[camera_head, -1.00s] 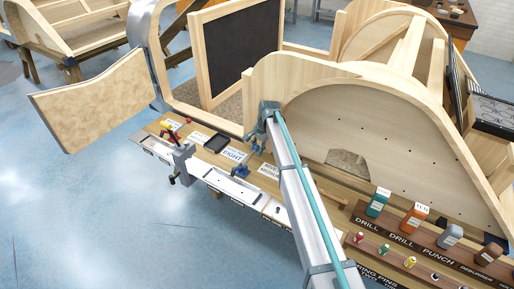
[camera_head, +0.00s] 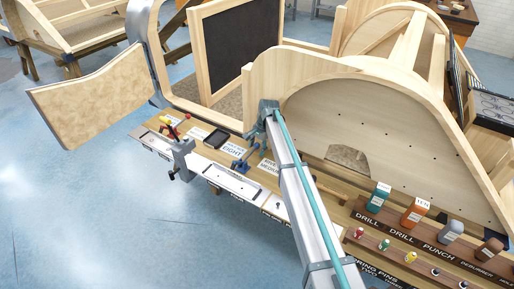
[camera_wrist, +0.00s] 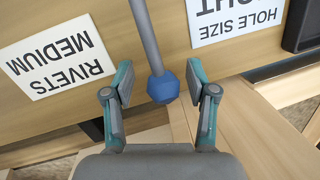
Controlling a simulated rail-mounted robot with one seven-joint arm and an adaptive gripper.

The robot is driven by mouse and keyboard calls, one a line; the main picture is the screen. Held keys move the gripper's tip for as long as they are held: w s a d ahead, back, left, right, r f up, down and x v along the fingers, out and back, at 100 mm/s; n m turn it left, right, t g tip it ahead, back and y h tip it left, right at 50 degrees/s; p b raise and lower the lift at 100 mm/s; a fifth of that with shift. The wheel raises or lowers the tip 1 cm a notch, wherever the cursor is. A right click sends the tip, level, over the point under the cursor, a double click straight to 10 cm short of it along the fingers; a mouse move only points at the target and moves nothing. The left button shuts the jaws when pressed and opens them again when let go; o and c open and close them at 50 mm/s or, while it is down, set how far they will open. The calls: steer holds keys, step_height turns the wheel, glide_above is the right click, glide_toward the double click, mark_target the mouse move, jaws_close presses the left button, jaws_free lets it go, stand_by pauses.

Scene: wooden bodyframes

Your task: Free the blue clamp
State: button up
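The blue clamp (camera_head: 240,164) sits on the wooden bench beside the "eight" card, in front of the wooden body frame. In the wrist view I see its blue faceted knob (camera_wrist: 163,88) on a grey rod that runs up out of the picture. My gripper (camera_wrist: 159,79) is open, with one finger on each side of the knob and a visible gap on both sides. In the head view my gripper (camera_head: 254,140) is just above and right of the clamp, partly hidden by my arm. The clamp's jaws are not clear.
A "Rivets medium" card (camera_wrist: 60,57) and a "Hole size" card (camera_wrist: 235,15) lie on the bench beside the knob. A black tray (camera_head: 216,139), a grey clamp (camera_head: 184,160) and a red-and-yellow tool (camera_head: 168,126) stand to the left. Wooden frame panels (camera_head: 375,125) rise close behind.

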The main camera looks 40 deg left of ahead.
steer(key=shift+v, duration=3.8)
